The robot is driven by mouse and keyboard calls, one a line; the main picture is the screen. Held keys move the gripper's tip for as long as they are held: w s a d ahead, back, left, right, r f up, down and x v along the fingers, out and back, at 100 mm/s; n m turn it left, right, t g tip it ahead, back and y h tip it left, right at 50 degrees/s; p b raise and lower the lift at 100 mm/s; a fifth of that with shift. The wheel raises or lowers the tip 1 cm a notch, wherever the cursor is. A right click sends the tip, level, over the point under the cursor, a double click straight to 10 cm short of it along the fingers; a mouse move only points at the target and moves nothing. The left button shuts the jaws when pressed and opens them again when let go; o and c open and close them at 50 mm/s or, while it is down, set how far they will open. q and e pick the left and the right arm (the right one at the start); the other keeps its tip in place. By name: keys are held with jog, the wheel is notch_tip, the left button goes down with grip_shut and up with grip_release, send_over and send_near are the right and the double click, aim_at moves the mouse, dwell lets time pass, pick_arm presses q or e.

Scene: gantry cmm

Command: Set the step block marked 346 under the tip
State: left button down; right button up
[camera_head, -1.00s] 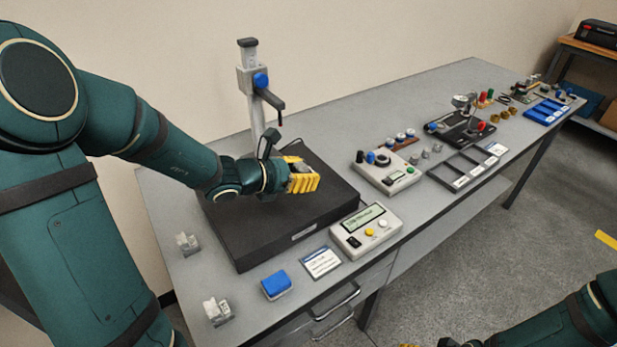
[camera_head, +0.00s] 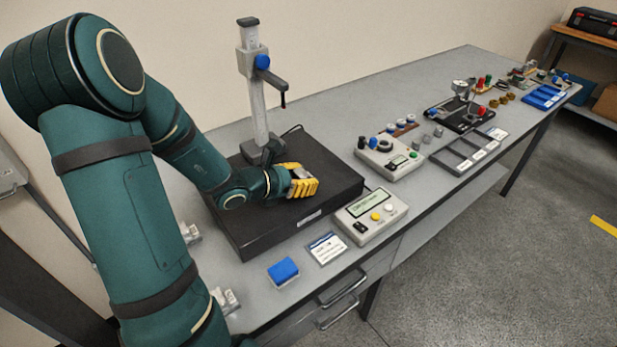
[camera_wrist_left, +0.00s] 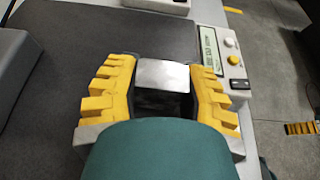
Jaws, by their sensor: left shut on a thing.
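My left gripper (camera_head: 303,181) has yellow fingers and is shut on a silvery metal block over the black granite plate (camera_head: 262,238). In the left wrist view the block (camera_wrist_left: 165,75) sits between the fingers; no number on it is readable. I cannot tell whether it touches the plate. A grey column stand (camera_head: 258,105) rises at the plate's back, with a blue knob and a dark probe (camera_head: 283,98) hanging well above and left of the gripper. Two small metal blocks (camera_head: 191,233) (camera_head: 228,299) stand at the table's left, partly behind my arm.
A readout box (camera_head: 371,215) and a label card (camera_head: 326,248) lie at the plate's front right, with a blue-topped block (camera_head: 283,271) nearby. A control box (camera_head: 385,160) and a dark divided tray (camera_head: 462,156) stand farther right along the bench.

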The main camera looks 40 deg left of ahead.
aim_at(295, 171)
pick_arm(q)
jog(key=shift+w+a+p, duration=0.2)
jog(key=shift+a+p, duration=0.15)
jog(key=shift+a, duration=0.4)
jog(key=shift+w+a+p, duration=0.2)
jog(key=shift+a+p, duration=0.15)
jog(key=shift+a, duration=0.4)
jog(key=shift+w+a+f, duration=0.1)
jog(key=shift+w+a, duration=0.15)
jog(key=shift+a, duration=0.45)
jog(key=shift+w+a+f, duration=0.1)
jog(key=shift+w+a, duration=0.1)
jog(key=shift+a, duration=0.5)
jog(key=shift+r, duration=0.1)
jog(key=shift+f, duration=0.4)
jog(key=shift+c, duration=2.4)
grip_release()
jog(key=v, duration=1.2)
